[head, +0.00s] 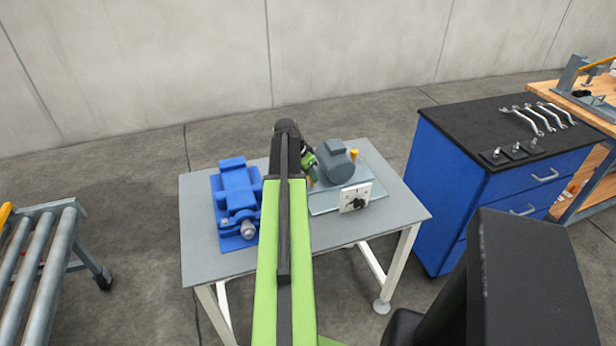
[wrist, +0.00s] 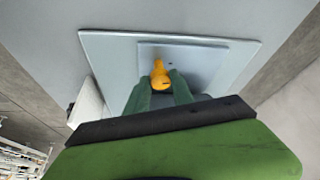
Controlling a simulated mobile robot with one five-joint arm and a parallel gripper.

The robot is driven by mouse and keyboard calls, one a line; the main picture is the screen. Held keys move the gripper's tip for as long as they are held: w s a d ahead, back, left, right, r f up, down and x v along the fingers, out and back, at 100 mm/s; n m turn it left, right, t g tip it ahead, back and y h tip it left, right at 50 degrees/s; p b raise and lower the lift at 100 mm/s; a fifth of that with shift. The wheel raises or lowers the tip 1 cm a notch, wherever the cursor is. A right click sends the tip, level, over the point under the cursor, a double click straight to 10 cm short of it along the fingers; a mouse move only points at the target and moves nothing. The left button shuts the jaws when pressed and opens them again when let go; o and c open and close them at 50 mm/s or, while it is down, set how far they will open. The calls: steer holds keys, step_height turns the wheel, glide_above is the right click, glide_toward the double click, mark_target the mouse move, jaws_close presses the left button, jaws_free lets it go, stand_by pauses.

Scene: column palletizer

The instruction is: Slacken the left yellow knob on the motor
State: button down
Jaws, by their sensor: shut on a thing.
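The grey motor (head: 336,163) sits on a pale plate (head: 374,174) on the grey table. One yellow knob (head: 353,153) shows at its right side. The left yellow knob (head: 313,174) is mostly hidden behind my arm and gripper in the head view. In the wrist view a yellow knob (wrist: 160,72) stands between the green fingers of my gripper (wrist: 158,83), which is shut on it. My gripper (head: 309,164) is at the left side of the motor in the head view.
A switch box with a black dial (head: 355,197) stands in front of the motor. A blue vise (head: 237,203) is on the table's left (head: 200,262). A blue cabinet (head: 465,190) with wrenches (head: 537,118) stands right; a roller conveyor (head: 38,265) is at far left.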

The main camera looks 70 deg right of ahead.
steer(key=n, duration=0.1)
steer(key=n+t, duration=0.1)
steer(key=n, duration=0.1)
steer(key=shift+s+d+n+h, duration=0.15)
steer(key=shift+s+n+h, duration=0.15)
steer(key=shift+s+h, duration=0.1)
stand_by(1.0)
steer(key=c, duration=1.1)
jaws_free()
steer(key=shift+c, duration=0.2)
steer(key=shift+o, duration=0.2)
steer(key=shift+w, duration=0.1)
steer(key=p+v, duration=1.6)
steer(key=v, duration=0.1)
steer(key=shift+r, duration=0.25)
